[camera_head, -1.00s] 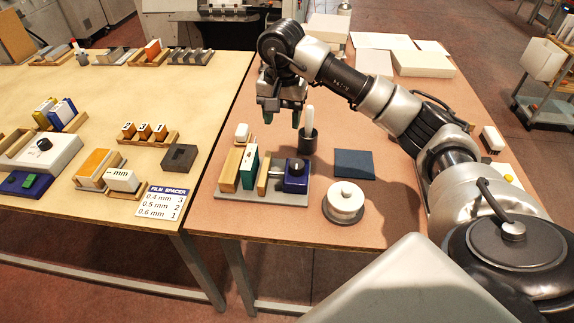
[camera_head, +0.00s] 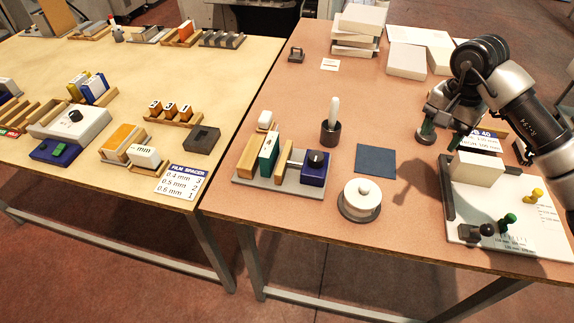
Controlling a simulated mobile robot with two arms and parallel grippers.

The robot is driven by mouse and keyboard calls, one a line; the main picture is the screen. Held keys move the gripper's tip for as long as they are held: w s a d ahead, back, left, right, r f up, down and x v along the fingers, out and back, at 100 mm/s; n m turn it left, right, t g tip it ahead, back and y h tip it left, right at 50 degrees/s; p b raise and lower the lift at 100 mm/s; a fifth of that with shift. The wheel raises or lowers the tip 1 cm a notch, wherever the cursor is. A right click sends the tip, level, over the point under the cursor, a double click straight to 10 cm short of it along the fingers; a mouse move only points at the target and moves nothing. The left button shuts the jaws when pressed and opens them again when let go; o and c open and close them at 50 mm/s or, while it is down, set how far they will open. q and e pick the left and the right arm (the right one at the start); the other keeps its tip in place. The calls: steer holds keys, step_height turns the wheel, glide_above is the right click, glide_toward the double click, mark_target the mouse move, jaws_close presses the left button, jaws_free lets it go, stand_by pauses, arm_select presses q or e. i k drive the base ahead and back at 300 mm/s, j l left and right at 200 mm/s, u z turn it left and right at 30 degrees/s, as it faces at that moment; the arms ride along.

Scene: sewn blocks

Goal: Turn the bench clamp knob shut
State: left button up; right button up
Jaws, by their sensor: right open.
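The bench clamp (camera_head: 262,181) sits on the left front of the reddish table on a grey base. It has two wooden jaws, a green block (camera_head: 267,153) standing between them, a metal rod, and a blue housing (camera_head: 314,174) with a dark knob (camera_head: 317,157) on top. A visible gap separates the green block from the rod-side wooden jaw (camera_head: 284,164). My right gripper (camera_head: 441,134) is open and empty over the right side of the table, well away from the knob, near a white block. My left gripper is out of view.
A white board (camera_head: 520,225) with green and yellow pegs and a white block (camera_head: 476,168) lies at right. A dark cup with a white stick (camera_head: 330,130), a blue pad (camera_head: 376,161) and a round white lidded pot (camera_head: 361,199) stand near the clamp. White boxes (camera_head: 358,30) are stacked behind.

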mark_target(316, 159)
steer(key=l+u, duration=0.2)
steer(key=u, duration=0.2)
steer(key=l+u, duration=0.2)
steer(key=u, duration=0.15)
steer(key=l+u, duration=0.2)
steer(key=u, duration=0.2)
steer(key=i+l, duration=0.05)
